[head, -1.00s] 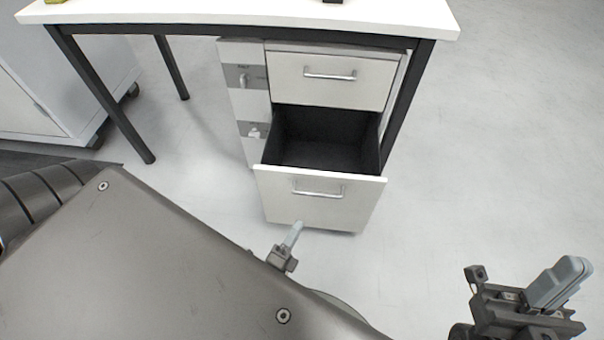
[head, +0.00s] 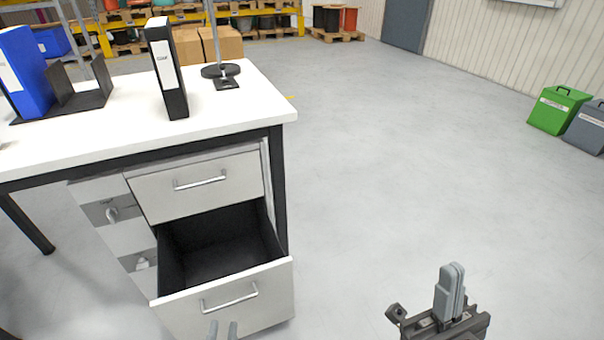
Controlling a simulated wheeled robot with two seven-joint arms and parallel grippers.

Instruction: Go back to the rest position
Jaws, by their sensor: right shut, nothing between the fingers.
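My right gripper (head: 452,288) is shut and empty, over bare floor at the lower right. Only the grey fingertips of my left gripper (head: 222,330) show at the bottom edge, with a gap between them and nothing seen in it. They appear just below the handle of the open lower drawer (head: 281,292); I cannot tell whether they touch the drawer front. The drawer is pulled out and its dark inside looks empty. The upper drawer (head: 240,180) is closed.
A white desk (head: 240,108) with a black binder (head: 170,85) and a blue binder (head: 22,75) stands at the left. Green (head: 556,108) and grey (head: 588,125) bins stand at the far right. The floor between is clear. Racks and cable reels are at the back.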

